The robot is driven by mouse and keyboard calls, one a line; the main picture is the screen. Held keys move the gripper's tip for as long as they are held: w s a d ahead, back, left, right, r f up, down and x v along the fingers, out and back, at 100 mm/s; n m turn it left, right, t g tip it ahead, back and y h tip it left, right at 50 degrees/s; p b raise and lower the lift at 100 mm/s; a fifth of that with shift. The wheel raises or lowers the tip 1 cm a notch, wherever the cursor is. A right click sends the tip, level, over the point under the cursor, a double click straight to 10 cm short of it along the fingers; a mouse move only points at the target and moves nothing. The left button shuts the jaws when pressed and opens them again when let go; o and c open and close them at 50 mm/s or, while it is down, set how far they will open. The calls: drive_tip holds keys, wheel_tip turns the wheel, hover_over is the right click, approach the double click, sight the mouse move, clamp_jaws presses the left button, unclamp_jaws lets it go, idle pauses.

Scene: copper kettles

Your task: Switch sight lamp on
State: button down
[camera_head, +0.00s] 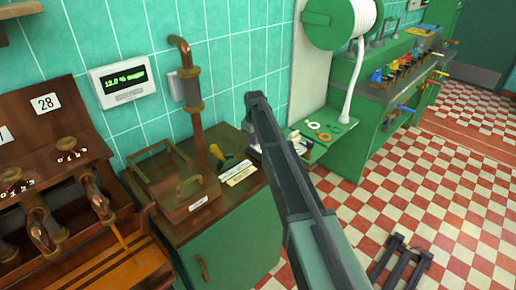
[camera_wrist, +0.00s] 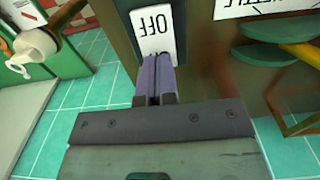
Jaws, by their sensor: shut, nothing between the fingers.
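In the wrist view a white rocker switch (camera_wrist: 153,28) on a dark brown surface shows the word OFF upside down. More lettering on its near end is partly covered by my fingers. My gripper (camera_wrist: 154,60) is shut and empty, with its tips over or against that near end; I cannot tell whether they touch. In the head view my arm slants up to the right end of the cabinet top (camera_head: 236,193), and its tip is hard to make out there. The switch is not clear in that view. I cannot pick out a lamp for certain.
A lever with a yellow handle (camera_head: 229,161) and white labels (camera_head: 240,174) sit on the cabinet top, left of my arm. A white hose nozzle (camera_wrist: 36,45) is left of the switch in the wrist view. Tiled wall stands behind.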

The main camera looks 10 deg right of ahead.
drive_tip(key=shift+f+b, duration=0.4)
drive_tip(key=shift+f, duration=0.05)
drive_tip(key=shift+r, duration=0.2)
wheel_tip(320, 180, up, 7)
drive_tip(key=p, duration=0.7)
drive_tip(key=shift+f, duration=0.15)
drive_tip(key=s+m, duration=0.6)
drive_tip(key=s, duration=3.3)
drive_tip(key=shift+s+m, duration=0.25)
drive_tip(key=shift+m, duration=0.05)
